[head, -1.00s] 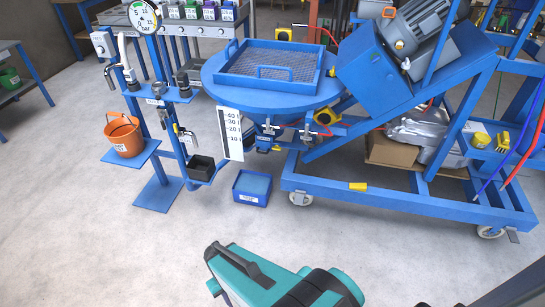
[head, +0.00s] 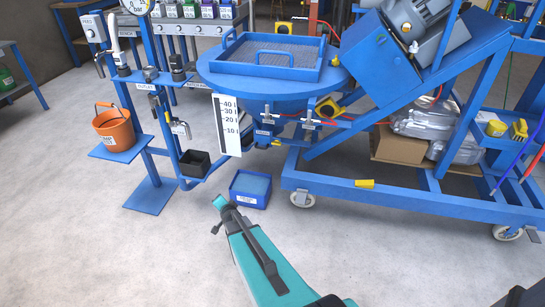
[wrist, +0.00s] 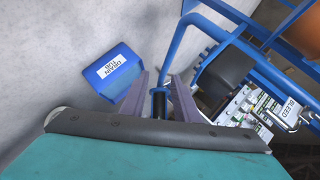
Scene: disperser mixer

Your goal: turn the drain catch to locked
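The drain catch is not clearly identifiable. Small tagged metal fittings (head: 309,124) hang under the round blue vessel (head: 215,75), with a blue-labelled part (head: 263,132) beside them, too small to read a catch position. My gripper (wrist: 161,75) is open, its two grey-purple fingers apart. A blue bar with a black end (wrist: 160,103) shows between them in the wrist view; I cannot tell its depth, and no grip is visible. In the head view my teal arm reaches toward the blue tub (head: 249,203), whose upside-down label reads DRAIN TUB in the wrist view (wrist: 115,68).
A black cup (head: 194,177) on a blue bracket stands left of the tub; a black block shows close right of my fingers (wrist: 226,72). An orange bucket (head: 114,135) sits on a side shelf. The wheeled blue frame (head: 400,195) stands right. Front floor is clear.

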